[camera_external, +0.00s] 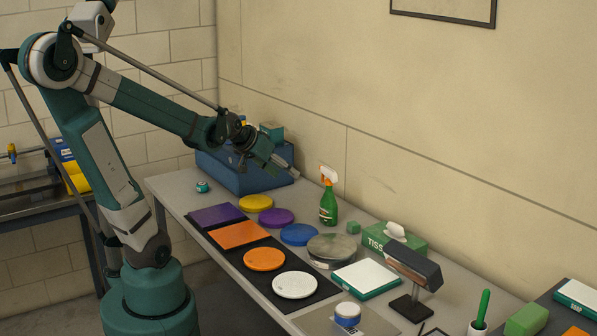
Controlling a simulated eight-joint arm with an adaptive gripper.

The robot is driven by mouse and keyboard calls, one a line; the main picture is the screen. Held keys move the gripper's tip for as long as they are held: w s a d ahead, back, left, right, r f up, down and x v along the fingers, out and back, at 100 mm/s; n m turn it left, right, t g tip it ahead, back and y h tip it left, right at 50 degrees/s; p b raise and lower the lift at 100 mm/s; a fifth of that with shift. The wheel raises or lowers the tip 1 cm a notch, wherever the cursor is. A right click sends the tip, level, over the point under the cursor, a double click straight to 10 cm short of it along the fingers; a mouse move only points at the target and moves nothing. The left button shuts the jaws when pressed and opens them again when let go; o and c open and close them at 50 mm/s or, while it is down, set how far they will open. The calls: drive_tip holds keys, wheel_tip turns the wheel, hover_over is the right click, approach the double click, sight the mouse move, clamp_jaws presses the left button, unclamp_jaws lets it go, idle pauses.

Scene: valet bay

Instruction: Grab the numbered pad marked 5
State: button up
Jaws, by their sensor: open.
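Several round pads lie on the grey table: a yellow pad (256,203), a purple pad (276,217), a blue pad (299,234), an orange pad (264,259) and a white pad (294,285). The orange and white ones rest on black squares. No number is legible on any pad, so I cannot tell which is marked 5. My gripper (286,167) is open, raised above the back of the table near a blue box, apart from the pads. It is small and partly dark in this view.
The blue box (240,178) stands at the back. A green spray bottle (328,206), a green tissue box (372,237), a round grey tin (332,247) and a dark lamp-like stand (414,267) crowd the wall side. Purple (216,215) and orange (240,235) squares lie along the front edge.

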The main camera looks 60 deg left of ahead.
drive_tip(key=w+a+f+n+t+y+b, duration=0.1)
drive_tip(key=w+a+f, duration=0.1)
drive_tip(key=a, duration=0.5)
drive_tip(key=w+a+f+n+y+b, duration=0.1)
drive_tip(key=w+a+f, duration=0.1)
drive_tip(key=a, duration=0.5)
drive_tip(key=n+y+b, duration=0.4)
drive_tip(key=y+b, duration=0.1)
drive_tip(key=b, duration=0.1)
approach(202, 184)
drive_tip(key=w+d+r, duration=0.5)
drive_tip(key=w+d, duration=0.1)
drive_tip(key=w, duration=0.4)
drive_tip(key=shift+n+g+y, duration=0.3)
drive_tip(key=shift+n+y, duration=0.1)
drive_tip(key=shift+y, duration=0.3)
drive_tip(key=s+a+f, duration=0.2)
drive_tip(key=s+a+f+b, duration=0.1)
drive_tip(key=s+a+f, duration=0.1)
drive_tip(key=a, duration=0.1)
drive_tip(key=s+a+f+b, duration=0.1)
drive_tip(key=s+a+f, duration=0.1)
drive_tip(key=shift+s+a+f, duration=0.15)
drive_tip(key=shift+s+a, duration=0.15)
drive_tip(key=shift+s+a+f, duration=0.2)
drive_tip(key=shift+s+f, duration=0.1)
drive_tip(key=shift+s, duration=0.05)
drive_tip(key=shift+r, duration=0.1)
drive_tip(key=shift+s, duration=0.1)
